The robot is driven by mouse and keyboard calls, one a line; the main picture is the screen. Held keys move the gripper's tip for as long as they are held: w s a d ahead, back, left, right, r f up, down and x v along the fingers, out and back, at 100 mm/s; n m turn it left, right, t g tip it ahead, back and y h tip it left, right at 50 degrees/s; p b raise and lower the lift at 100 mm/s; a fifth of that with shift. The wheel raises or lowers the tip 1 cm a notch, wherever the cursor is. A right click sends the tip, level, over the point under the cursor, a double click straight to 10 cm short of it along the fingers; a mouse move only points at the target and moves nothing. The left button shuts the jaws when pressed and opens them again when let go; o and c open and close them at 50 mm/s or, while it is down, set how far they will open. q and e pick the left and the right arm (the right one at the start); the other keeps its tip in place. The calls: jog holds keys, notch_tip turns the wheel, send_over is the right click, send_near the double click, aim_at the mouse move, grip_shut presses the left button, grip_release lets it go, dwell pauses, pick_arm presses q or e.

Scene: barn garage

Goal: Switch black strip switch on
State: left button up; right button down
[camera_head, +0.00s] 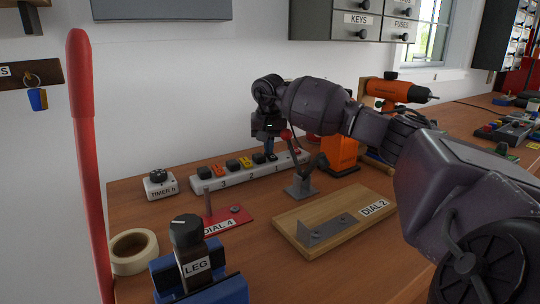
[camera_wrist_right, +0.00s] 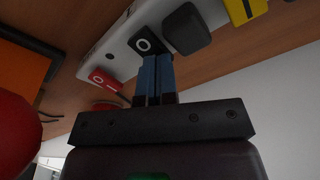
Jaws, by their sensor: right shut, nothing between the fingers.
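The white power strip (camera_head: 232,178) lies along the back of the bench. It also crosses the top of the right wrist view (camera_wrist_right: 118,38). The black strip switch (camera_wrist_right: 145,42) has a white ring mark and sits between a red switch (camera_wrist_right: 103,80) and a black plug (camera_wrist_right: 187,28). My right gripper (camera_head: 268,152) is over the right part of the strip, fingers pointing down. In the wrist view its blue fingers (camera_wrist_right: 157,58) are together and empty, with tips right at the black switch's edge. I cannot tell whether they touch it. My left gripper is out of view.
A timer box (camera_head: 160,184) stands left of the strip. In front are the DIAL 4 plate (camera_head: 237,215) and the wooden DIAL 2 board (camera_head: 345,221). An orange tool (camera_head: 340,154) stands close right of the gripper. A tall red bar (camera_head: 82,150) rises at the left.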

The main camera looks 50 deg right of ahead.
jog(key=shift+f, duration=0.4)
jog(key=shift+r, duration=3.65)
